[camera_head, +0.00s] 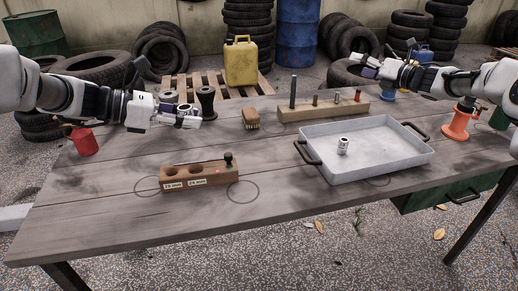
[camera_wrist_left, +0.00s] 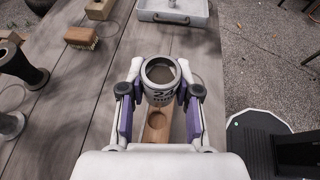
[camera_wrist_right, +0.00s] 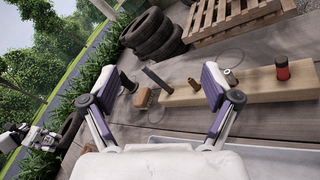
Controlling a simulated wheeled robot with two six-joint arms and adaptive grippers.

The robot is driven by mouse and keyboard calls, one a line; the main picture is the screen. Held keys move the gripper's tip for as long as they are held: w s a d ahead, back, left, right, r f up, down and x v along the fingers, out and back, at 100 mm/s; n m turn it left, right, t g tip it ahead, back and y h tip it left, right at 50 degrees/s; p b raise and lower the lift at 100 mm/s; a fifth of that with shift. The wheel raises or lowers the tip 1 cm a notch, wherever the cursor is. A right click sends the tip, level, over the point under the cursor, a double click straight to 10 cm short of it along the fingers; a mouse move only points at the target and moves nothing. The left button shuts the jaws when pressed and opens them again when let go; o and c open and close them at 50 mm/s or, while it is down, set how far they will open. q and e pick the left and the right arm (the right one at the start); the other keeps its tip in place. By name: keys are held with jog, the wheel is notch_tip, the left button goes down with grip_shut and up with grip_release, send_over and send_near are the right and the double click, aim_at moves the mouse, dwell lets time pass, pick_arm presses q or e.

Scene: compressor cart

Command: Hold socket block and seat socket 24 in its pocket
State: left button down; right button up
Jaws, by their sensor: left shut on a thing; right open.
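The wooden socket block (camera_head: 212,181) lies on the table, with two open pockets, labels on its front (one reads 19 mm) and a dark knob at its right end. My left gripper (camera_head: 190,117) is shut on a metal socket (camera_wrist_left: 160,80), whose printed number starts with 2; the rest is hard to read. In the left wrist view the socket is upright, above and apart from the block (camera_wrist_left: 158,128), with one round pocket in sight. My right gripper (camera_head: 370,66) is open and empty, high over the table's back; its fingers also show in the right wrist view (camera_wrist_right: 160,92).
A grey tray (camera_head: 398,161) with another socket (camera_head: 343,146) inside stands right of the block. A wooden rack (camera_head: 325,110) with upright pieces and a brush (camera_head: 251,118) are behind. Dark spools (camera_head: 206,102), a red can (camera_head: 84,141) and an orange spool (camera_head: 457,125) are near.

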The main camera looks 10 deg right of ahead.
jog(key=s+a+f+n+g+y, duration=0.1)
jog(key=a+f+n+g+y, duration=0.15)
jog(key=a+n, duration=0.45)
jog(key=s+a+f+n+g+y, duration=0.2)
jog(key=a+f+n+g, duration=0.15)
jog(key=a, duration=0.75)
jog(key=n+g+y, duration=0.2)
jog(key=n+g, duration=0.7)
jog(key=n, duration=0.1)
send_near(216, 170)
jog(key=x, duration=0.3)
jog(key=w+x, duration=0.1)
jog(key=x, duration=0.3)
jog(key=f+x, duration=0.1)
jog(key=x, duration=0.2)
jog(key=shift+w+f, duration=0.1)
jog(key=shift+w, duration=0.15)
jog(key=c, duration=1.2)
jog(key=shift+c, duration=0.2)
